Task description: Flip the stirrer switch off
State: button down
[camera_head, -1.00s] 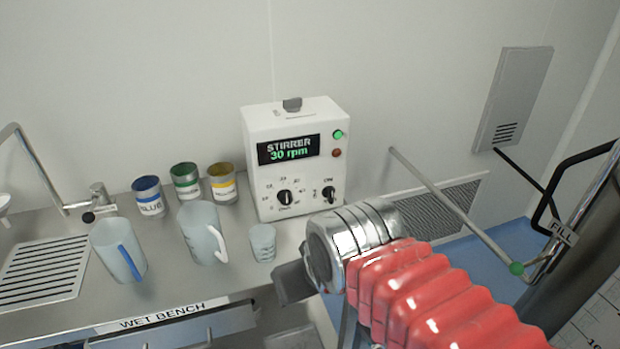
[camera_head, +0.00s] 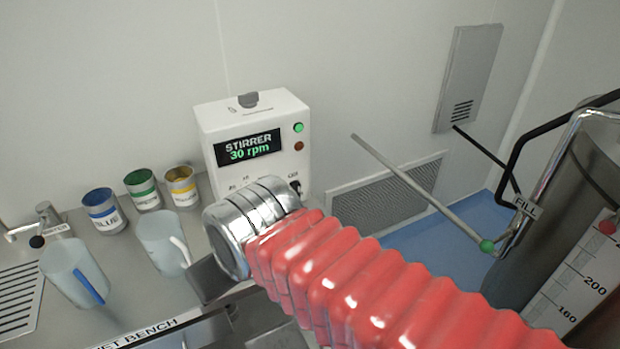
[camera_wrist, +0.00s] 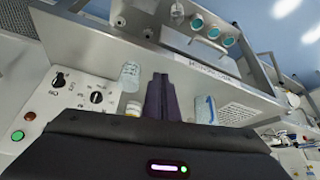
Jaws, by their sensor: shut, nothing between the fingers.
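The stirrer box (camera_head: 205,128) is white and stands at the back of the bench, its display reading "STIRRER 30 rpm". A small grey part (camera_head: 248,99), perhaps the switch, sits on its top. A green light (camera_head: 298,128) is lit above a dark red one (camera_head: 299,146). My arm hides the lower front; the wrist view shows two black knobs (camera_wrist: 97,97) on the panel at left. My gripper (camera_wrist: 160,82) is shut and empty, its dark fingers pointing away, right of the knobs and apart from the box. In the head view it is mostly hidden behind my wrist.
Blue (camera_head: 104,216), green (camera_head: 146,196) and yellow (camera_head: 183,194) paint cans stand left of the box. Two jugs (camera_head: 160,245) stand before them. A metal rod (camera_head: 420,190) with a green end reaches out at right, near a large tank (camera_head: 560,210).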

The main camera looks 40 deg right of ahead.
notch_tip(320, 180, up, 3)
jog(key=m+g+y, duration=0.2)
jog(key=y, duration=0.1)
send_over(297, 190)
jog(key=s+a, duration=0.4)
jog(key=s, duration=0.1)
jog(key=s+d+f+t+y, duration=0.1)
jog(key=s+d+f+t, duration=0.1)
jog(key=d, duration=1.3)
jog(key=shift+s+f, duration=0.25)
jog(key=shift+a, duration=0.1)
jog(key=w+a+f, duration=0.6)
jog(key=a+f, duration=0.1)
jog(key=f, duration=0.1)
